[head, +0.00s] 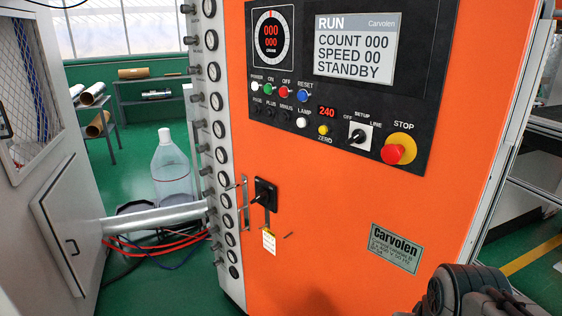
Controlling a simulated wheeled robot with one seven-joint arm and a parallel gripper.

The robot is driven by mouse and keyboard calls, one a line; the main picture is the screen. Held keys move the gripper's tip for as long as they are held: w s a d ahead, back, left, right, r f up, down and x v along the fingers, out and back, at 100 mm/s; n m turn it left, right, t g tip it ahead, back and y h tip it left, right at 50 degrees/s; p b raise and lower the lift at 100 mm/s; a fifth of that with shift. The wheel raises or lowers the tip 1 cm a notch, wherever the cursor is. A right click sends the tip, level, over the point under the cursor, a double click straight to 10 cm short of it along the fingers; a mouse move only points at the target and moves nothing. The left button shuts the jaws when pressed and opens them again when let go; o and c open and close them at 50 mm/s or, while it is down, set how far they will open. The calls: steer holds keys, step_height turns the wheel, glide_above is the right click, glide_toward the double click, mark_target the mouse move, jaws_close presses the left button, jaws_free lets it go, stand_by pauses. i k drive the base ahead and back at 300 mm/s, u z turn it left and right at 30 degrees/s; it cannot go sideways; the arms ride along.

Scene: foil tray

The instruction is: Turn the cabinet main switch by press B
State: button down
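An orange cabinet (330,250) with a black control panel (345,100) fills the middle of the head view. A black switch (265,193) with a small protruding handle sits on its front, low and left of centre. A yellow-and-white tag (268,241) hangs below this switch. The panel also carries a smaller black setup selector (358,136) on a white plate, labelled OFF and LINE. Dark parts of my arm (465,292) show at the bottom right, well away from the black switch. My gripper's fingers cannot be made out.
A red stop button (393,154) on a yellow base and several coloured buttons are on the panel. A display (355,48) reads RUN and STANDBY. A silver pipe (155,219), red hoses (160,245) and a clear bottle (172,170) are left of the cabinet.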

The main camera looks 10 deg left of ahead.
mark_target(262, 196)
steer(key=z, duration=0.05)
steer(key=i, duration=0.5)
steer(key=u, duration=1.65)
